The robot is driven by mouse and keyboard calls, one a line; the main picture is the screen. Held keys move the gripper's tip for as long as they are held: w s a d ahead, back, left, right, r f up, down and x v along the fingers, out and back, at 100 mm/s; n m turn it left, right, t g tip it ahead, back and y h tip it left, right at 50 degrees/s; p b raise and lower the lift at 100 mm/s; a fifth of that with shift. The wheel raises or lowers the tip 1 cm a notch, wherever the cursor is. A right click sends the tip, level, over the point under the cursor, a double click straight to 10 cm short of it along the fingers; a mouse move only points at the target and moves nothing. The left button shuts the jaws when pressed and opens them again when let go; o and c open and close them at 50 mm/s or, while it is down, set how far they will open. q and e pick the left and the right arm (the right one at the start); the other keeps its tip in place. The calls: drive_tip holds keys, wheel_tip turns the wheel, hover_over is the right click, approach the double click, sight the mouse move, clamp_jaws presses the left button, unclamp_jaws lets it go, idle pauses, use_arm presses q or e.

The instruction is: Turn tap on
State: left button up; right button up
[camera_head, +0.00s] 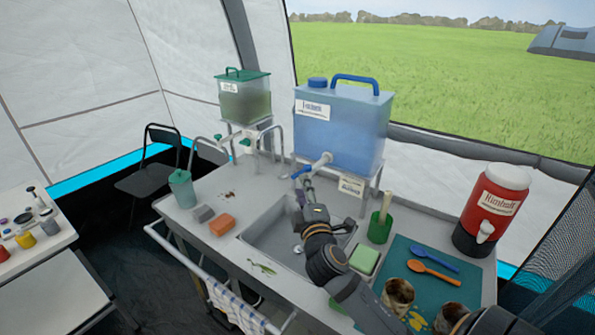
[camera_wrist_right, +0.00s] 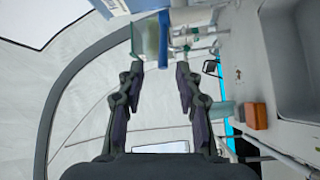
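The blue water tank (camera_head: 340,130) stands on a raised stand behind the sink. Its white tap (camera_head: 320,162) sticks out toward the sink and has a blue lever (camera_head: 300,173). My right gripper (camera_head: 305,183) reaches up over the sink, with its fingertips just at or below the lever. In the right wrist view my right gripper (camera_wrist_right: 160,72) is open, its fingers apart with nothing between the pads. The blue lever (camera_wrist_right: 164,40) shows just beyond the fingertips, roughly centred between them. I cannot tell if they touch. My left gripper is not in view.
A green tank (camera_head: 245,100) with its own tap stands to the left. The sink (camera_head: 265,235) lies below my right arm. A sponge (camera_head: 222,225), a green cup (camera_head: 380,228), a small sign (camera_head: 351,186) and a red dispenser (camera_head: 492,205) stand around it.

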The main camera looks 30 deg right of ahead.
sight(298, 174)
drive_tip(key=x, duration=0.4)
drive_tip(key=shift+w+d+f+p, duration=0.1)
drive_tip(key=shift+w+d+p, duration=0.1)
drive_tip(key=shift+w+p, duration=0.15)
drive_tip(key=x, duration=0.2)
drive_tip(key=shift+w+d+p, duration=0.15)
drive_tip(key=shift+w+p, duration=0.1)
drive_tip(key=shift+p, duration=0.05)
drive_tip(key=shift+w+f, duration=0.1)
drive_tip(key=shift+w, duration=0.05)
drive_tip(key=shift+c, duration=0.7)
clamp_jaws()
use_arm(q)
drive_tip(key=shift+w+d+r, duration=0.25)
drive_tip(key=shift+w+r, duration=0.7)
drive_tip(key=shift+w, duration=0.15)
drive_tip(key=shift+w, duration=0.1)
